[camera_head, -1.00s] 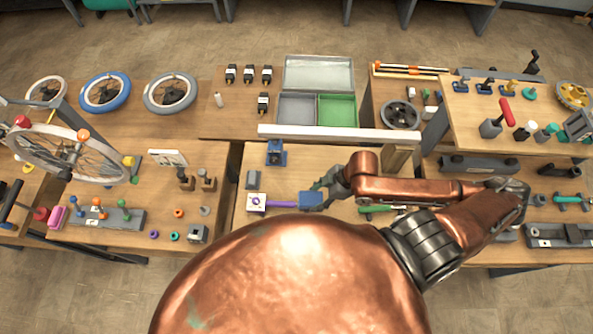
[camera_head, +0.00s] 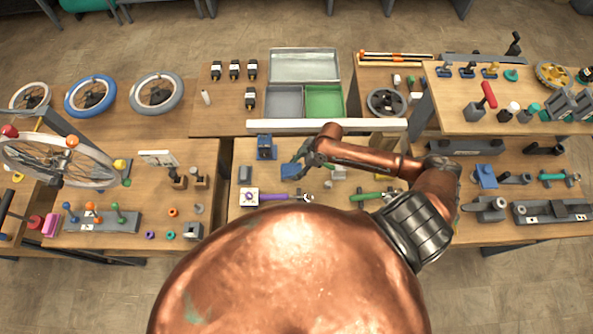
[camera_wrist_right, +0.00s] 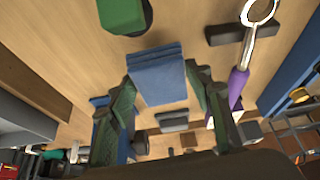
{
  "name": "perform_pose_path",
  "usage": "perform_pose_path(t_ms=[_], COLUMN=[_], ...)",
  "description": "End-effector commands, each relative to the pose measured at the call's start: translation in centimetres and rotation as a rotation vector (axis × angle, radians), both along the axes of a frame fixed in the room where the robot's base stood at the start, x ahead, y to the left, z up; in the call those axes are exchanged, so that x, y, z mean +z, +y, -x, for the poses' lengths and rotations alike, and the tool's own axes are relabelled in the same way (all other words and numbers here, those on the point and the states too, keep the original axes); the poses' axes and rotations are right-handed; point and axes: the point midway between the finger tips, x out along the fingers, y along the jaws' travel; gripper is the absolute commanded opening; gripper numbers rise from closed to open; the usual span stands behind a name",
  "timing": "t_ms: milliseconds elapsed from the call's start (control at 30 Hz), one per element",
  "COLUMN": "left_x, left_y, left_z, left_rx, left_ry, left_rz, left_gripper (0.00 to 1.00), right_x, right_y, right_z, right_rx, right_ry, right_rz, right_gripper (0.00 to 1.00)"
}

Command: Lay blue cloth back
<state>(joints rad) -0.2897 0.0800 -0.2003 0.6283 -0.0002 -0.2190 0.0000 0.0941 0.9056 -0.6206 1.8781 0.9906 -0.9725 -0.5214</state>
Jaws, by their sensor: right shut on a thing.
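The blue cloth (camera_head: 290,171) is a small folded stack at the middle bench. My right gripper (camera_head: 301,161) is shut on it, reaching in from the right. In the right wrist view the cloth (camera_wrist_right: 158,74) lies between the two dark green finger pads of my right gripper (camera_wrist_right: 161,82). I cannot tell whether the cloth touches the bench top. My left gripper is not in view.
A purple-handled wrench (camera_head: 277,197) lies in front of the cloth, beside a white block (camera_head: 249,197). A blue fixture (camera_head: 266,147) stands behind it, and a grey block (camera_head: 246,172) to its left. A pale bar (camera_head: 330,125) runs along the bench's back.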

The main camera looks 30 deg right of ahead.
Motion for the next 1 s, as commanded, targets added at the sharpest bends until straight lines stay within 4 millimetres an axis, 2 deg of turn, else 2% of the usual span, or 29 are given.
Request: perform_pose_path(t_ms=[100,200,533,567,800,1000], left_x=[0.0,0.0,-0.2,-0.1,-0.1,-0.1], left_y=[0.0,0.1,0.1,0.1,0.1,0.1], left_z=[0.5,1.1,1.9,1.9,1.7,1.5], left_rx=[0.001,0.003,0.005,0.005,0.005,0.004], left_ry=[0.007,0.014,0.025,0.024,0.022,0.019], left_rz=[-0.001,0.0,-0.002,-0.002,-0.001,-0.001], left_gripper=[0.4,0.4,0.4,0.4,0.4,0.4], right_x=[-1.8,-2.6,-2.8,-2.8,-2.8,-2.8], right_y=[0.1,0.1,0.0,0.0,0.0,0.0], right_z=[0.2,0.2,0.2,0.2,0.2,0.2], right_rx=[-0.002,-0.001,-0.001,0.0,0.0,0.0], right_ry=[0.003,0.002,0.001,0.0,0.002,0.002], right_rz=[-0.001,-0.001,0.001,0.001,0.0,0.0], right_gripper=[0.11,0.11,0.11,0.48,0.65,0.65])
